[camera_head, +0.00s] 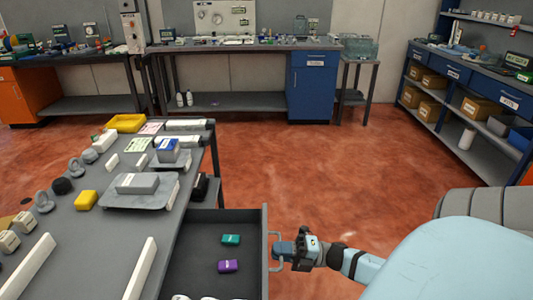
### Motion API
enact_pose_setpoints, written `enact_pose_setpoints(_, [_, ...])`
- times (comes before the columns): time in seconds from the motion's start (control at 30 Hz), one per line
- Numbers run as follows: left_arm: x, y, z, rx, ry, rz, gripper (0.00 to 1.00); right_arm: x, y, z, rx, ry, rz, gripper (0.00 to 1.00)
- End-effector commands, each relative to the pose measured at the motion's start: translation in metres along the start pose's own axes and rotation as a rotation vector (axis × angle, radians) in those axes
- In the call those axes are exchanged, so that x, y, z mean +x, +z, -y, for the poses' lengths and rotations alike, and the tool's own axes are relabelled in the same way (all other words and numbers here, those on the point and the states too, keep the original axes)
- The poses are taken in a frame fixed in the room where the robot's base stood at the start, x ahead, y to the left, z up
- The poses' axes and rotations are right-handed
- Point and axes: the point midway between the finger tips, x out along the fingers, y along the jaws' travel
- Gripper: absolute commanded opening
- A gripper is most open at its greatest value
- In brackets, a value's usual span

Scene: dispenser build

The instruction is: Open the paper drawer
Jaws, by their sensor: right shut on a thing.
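The drawer (195,262) is pulled out from under the grey table in the camera_head view. The metal handle (268,236) stands on the drawer's right-hand front panel. My right gripper (281,249) is at the handle, shut on it, with the arm reaching in from the right. My left gripper is not in view.
The grey table (95,225) at left carries a scale-like tray, a yellow bin (126,123), white strips and small parts. Red floor (330,160) is open beyond the drawer. Benches line the back wall, and a blue shelf unit (455,75) stands at right.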

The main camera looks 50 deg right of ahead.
Motion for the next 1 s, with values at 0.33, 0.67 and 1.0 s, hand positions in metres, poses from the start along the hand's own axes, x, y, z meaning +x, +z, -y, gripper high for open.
enact_pose_setpoints(0.33, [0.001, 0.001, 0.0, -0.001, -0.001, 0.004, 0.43, -0.005, 0.0, -0.001, 0.0, 0.001, 0.0, 0.0])
enact_pose_setpoints(0.67, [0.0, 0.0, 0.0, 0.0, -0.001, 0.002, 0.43, -0.005, 0.0, -0.001, 0.0, 0.0, 0.0, 0.35])
enact_pose_setpoints(1.0, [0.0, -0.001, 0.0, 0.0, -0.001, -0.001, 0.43, -0.018, 0.0, 0.0, 0.002, -0.003, 0.002, 0.35])
